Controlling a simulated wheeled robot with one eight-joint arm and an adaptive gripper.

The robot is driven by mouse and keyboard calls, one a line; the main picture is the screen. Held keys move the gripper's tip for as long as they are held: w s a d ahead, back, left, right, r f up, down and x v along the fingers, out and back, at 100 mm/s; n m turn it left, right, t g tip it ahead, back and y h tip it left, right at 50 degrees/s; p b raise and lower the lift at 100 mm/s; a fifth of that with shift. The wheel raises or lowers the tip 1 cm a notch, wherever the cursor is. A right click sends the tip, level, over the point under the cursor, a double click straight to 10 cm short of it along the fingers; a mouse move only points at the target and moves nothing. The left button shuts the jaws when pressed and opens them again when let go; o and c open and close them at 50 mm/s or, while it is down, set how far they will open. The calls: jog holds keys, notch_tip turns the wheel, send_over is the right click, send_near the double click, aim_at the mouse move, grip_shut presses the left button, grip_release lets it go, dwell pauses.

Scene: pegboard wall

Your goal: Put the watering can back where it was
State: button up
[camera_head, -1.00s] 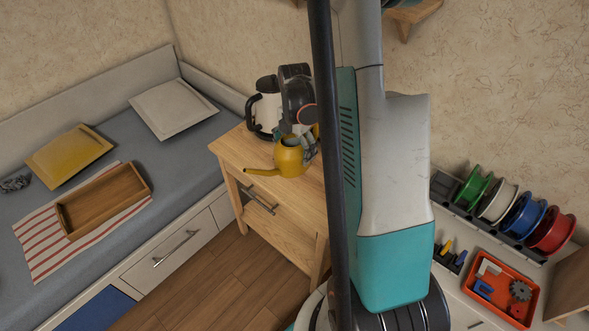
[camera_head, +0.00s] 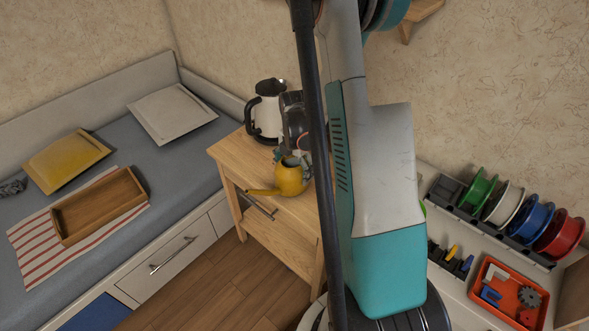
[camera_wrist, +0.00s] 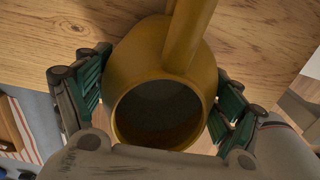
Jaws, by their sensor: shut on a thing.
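The yellow watering can (camera_head: 290,178) is at the wooden nightstand (camera_head: 228,156), near its front edge, with its spout pointing left. My gripper (camera_head: 291,157) is shut on the can from above and behind. In the wrist view the watering can (camera_wrist: 160,75) sits between my green-padded fingers (camera_wrist: 158,98), one on each side of its body. Its dark round opening faces the camera, and wood grain shows behind it. I cannot tell whether the can's base touches the nightstand top.
A white and black kettle (camera_head: 266,112) stands on the nightstand, just behind and left of my gripper. A bed with a wooden tray (camera_head: 98,207) is at left. Spools (camera_head: 528,219) and an orange bin (camera_head: 508,292) stand at right.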

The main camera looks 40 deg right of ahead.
jog(key=shift+f, duration=0.15)
jog(key=o, duration=1.6)
jog(key=shift+o, duration=0.2)
notch_tip(320, 180, up, 12)
jog(key=p, duration=0.4)
jog(key=shift+r, duration=0.2)
